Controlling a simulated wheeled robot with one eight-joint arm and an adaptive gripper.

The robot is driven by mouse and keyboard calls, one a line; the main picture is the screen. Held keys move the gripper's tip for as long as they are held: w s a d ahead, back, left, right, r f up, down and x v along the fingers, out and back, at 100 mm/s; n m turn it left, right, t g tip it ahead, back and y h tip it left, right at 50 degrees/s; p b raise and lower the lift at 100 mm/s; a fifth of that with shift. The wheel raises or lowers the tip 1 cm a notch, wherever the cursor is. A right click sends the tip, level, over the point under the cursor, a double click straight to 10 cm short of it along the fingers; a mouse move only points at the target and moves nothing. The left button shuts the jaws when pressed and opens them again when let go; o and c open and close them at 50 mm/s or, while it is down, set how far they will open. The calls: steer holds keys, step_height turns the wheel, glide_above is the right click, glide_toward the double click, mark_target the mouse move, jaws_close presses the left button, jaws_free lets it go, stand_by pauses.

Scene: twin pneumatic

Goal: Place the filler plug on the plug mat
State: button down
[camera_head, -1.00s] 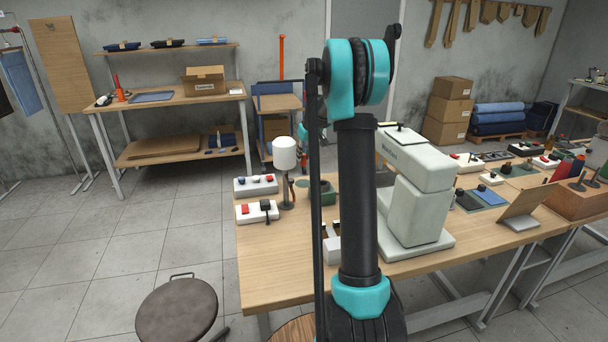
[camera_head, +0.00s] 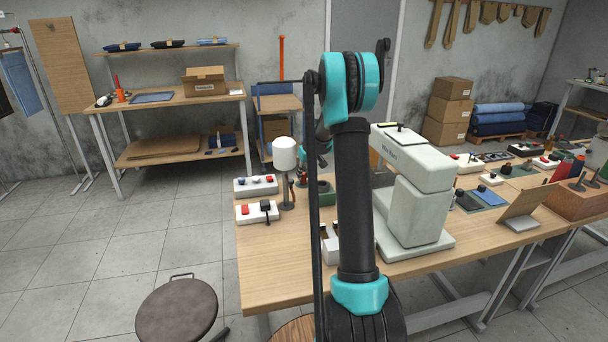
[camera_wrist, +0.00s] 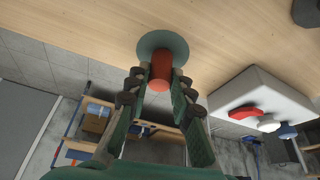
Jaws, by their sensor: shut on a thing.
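The filler plug is a short red cylinder (camera_wrist: 161,71) in the wrist view, held between the tips of my gripper (camera_wrist: 158,82). The fingers are shut on its sides. Beyond its far end is a flat round green disc, which looks like the plug mat (camera_wrist: 150,42), on the wooden table close to its edge. The plug overlaps the disc in this view; I cannot tell whether they touch. In the head view my own arm hides most of the gripper area.
A white box (camera_wrist: 265,108) with red, white and blue knobs stands right of the disc in the wrist view. In the head view a white lamp-like post (camera_head: 285,155) stands near the working spot, and a big pale machine (camera_head: 415,190) stands right of my arm.

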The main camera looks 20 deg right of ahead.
steer(key=c, duration=1.3)
jaws_free()
steer(key=shift+f, duration=0.1)
steer(key=v, duration=1.2)
steer(key=shift+s, duration=0.1)
